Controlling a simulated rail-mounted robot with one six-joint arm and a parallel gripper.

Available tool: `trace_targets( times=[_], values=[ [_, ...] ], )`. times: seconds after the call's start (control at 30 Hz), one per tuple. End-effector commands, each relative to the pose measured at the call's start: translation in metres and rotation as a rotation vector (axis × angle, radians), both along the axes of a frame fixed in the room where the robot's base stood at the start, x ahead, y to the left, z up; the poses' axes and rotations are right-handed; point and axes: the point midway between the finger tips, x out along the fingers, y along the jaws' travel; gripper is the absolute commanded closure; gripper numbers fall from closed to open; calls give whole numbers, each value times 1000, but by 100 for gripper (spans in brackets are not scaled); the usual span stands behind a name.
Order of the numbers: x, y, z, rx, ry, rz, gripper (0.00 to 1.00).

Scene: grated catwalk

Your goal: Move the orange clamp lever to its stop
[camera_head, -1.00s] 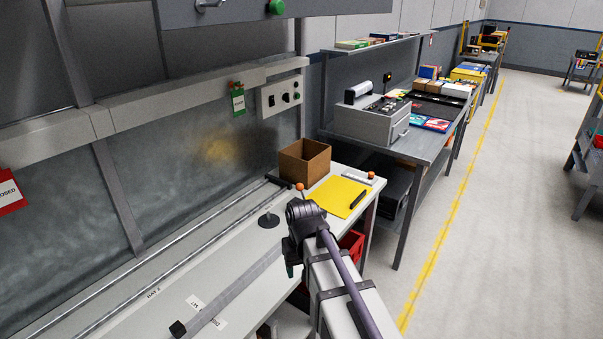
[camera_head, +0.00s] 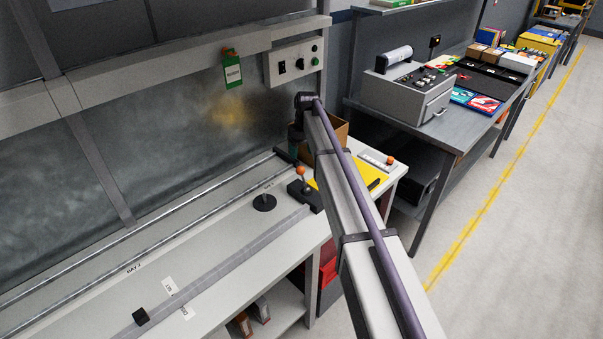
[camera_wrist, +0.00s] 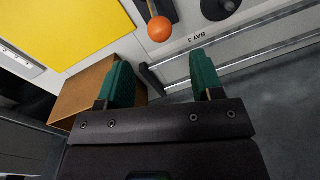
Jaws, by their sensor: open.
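The orange ball knob of the clamp lever (camera_head: 301,171) tops a short stalk on a black base (camera_head: 310,198), on the pale bench beside the grey strip. In the wrist view the orange knob (camera_wrist: 160,29) shows near the top centre, its stalk running up to the black base. My gripper (camera_wrist: 160,58) is open and empty, its two green fingers apart. The knob lies beyond the fingertips, roughly in line with the gap, and the fingers are not seen touching it. In the head view my arm and dark wrist hide most of the gripper.
An open cardboard box (camera_wrist: 88,92) stands near the left finger. A yellow sheet (camera_head: 372,172) and a plate with another orange knob (camera_head: 390,159) lie at the bench's right end.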

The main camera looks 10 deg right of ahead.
Motion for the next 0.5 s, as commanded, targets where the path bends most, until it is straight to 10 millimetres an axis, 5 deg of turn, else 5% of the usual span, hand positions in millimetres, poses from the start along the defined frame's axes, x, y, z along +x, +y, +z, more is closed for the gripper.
trace_targets(
  times=[0.03, 0.2, 0.5],
  values=[
    [-1, 1, -24, 0, 0, 0, 40],
    [-2, 5, -65, 0, 0, 0, 40],
    [-3, 7, -79, 0, 0, 0, 40]
  ],
)
